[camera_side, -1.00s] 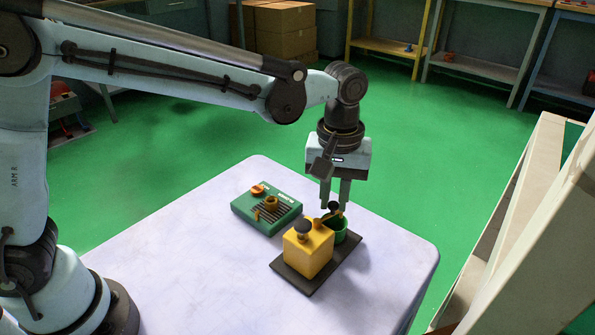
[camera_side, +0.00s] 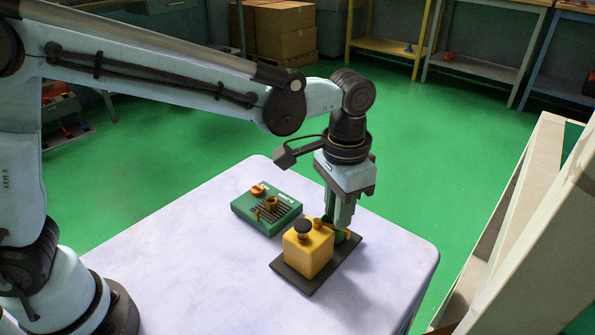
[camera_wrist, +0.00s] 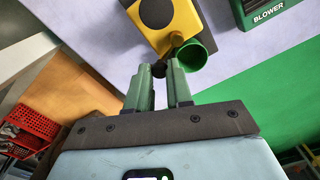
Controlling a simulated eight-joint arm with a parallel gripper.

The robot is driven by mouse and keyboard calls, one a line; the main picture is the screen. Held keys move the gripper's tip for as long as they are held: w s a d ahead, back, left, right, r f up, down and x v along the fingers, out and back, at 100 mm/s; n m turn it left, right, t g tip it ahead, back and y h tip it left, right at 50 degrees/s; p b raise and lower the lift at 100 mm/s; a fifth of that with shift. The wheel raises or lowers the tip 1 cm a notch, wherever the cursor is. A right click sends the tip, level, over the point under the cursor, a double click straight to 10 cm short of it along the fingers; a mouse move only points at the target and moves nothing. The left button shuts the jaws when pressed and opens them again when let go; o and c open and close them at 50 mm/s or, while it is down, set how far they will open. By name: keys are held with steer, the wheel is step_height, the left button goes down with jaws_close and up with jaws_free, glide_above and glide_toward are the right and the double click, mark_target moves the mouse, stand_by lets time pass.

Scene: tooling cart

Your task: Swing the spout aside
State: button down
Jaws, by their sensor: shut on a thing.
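The yellow dispenser box (camera_side: 310,250) stands on a dark base plate (camera_side: 297,282) and has a black round knob (camera_side: 303,226) on top. Its short spout (camera_wrist: 177,42) reaches from the box toward the green cup (camera_wrist: 199,56) beside it. My gripper (camera_side: 341,226) is low at the box's far right side and hides most of the cup in the side view. In the wrist view my gripper (camera_wrist: 160,78) is shut on the small black spout knob (camera_wrist: 158,69), which shows between the fingertips. The spout's exact angle over the cup is hard to tell.
A green blower panel (camera_side: 267,212) with orange knobs lies on the pale table (camera_side: 190,232) left of the dispenser. The table's right side is clear. A cream frame (camera_side: 525,220) stands to the right, beyond the table.

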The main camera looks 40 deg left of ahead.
steer(key=shift+s+d+m, duration=0.1)
steer(key=shift+s+m, duration=0.2)
steer(key=shift+m, duration=0.75)
steer(key=shift+s+m, duration=0.3)
steer(key=shift+m, duration=0.75)
steer(key=c, duration=1)
jaws_free()
steer(key=shift+r, duration=0.1)
step_height(320, 180, up, 12)
steer(key=shift+f, duration=0.1)
